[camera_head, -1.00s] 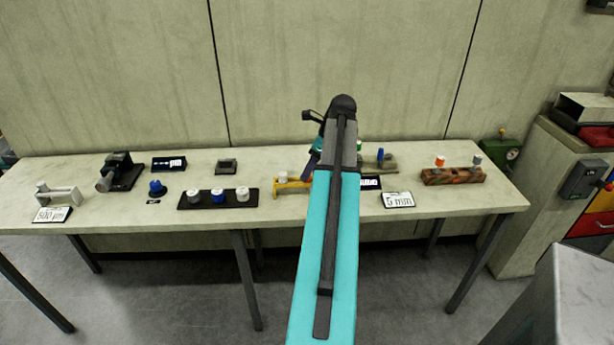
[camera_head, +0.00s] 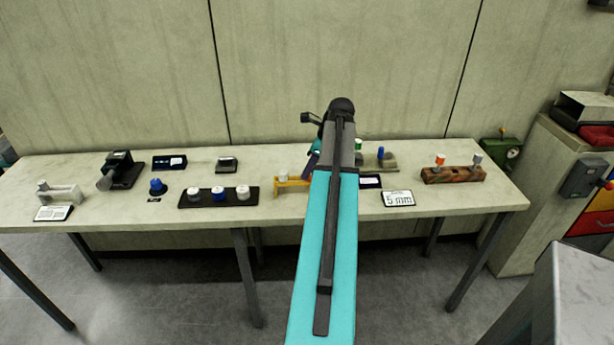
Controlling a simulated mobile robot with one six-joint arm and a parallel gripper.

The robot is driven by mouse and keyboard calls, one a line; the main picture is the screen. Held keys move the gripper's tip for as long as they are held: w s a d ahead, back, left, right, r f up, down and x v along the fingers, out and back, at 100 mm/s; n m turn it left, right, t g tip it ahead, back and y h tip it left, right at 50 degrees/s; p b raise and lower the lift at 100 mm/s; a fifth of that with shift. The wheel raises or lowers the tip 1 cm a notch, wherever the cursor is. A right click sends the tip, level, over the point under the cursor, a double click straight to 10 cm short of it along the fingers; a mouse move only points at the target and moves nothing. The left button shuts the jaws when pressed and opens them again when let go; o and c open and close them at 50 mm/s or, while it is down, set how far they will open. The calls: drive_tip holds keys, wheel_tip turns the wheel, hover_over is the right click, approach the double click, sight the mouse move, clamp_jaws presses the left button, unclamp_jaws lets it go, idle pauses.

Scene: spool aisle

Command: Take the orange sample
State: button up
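A small orange sample (camera_head: 440,159) stands upright in a reddish-brown block (camera_head: 452,175) at the right end of the table. A grey piece (camera_head: 477,159) stands in the same block, to its right. My arm reaches from the bottom middle over the table. My gripper is mostly hidden behind the arm's far end, and its fingers cannot be made out. The arm's end is well to the left of the orange sample.
The long table (camera_head: 120,221) also holds a black tray (camera_head: 209,205) of spools, a yellow stand (camera_head: 291,184) and a "5 mm" card (camera_head: 398,199). A green device (camera_head: 497,150) with an orange part stands behind the table's right end. A cabinet (camera_head: 544,180) is at right.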

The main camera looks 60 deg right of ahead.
drive_tip(key=shift+r, duration=0.15)
drive_tip(key=shift+c, duration=0.4)
wheel_tip(320, 180, up, 10)
drive_tip(key=b, duration=0.1)
idle(0.4)
drive_tip(key=shift+s+f, duration=0.1)
drive_tip(key=shift+f, duration=0.1)
idle(0.5)
